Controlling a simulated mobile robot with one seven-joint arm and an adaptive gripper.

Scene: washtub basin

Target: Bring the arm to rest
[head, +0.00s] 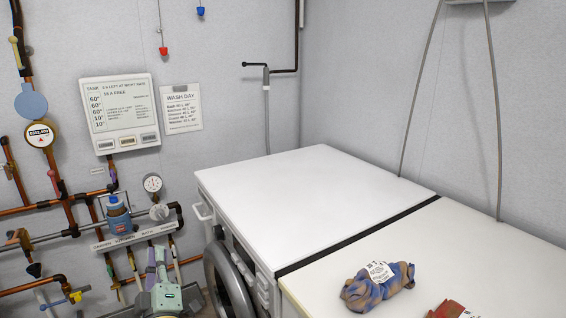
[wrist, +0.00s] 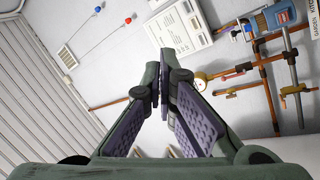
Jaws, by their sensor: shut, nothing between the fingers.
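The lower part of my arm is out of the head view.
A white machine top (head: 310,195) is bare. A blue-and-tan cloth bundle (head: 378,286) and a red one (head: 450,310) lie on the nearer top. A round door (head: 228,285) stands right of my gripper.

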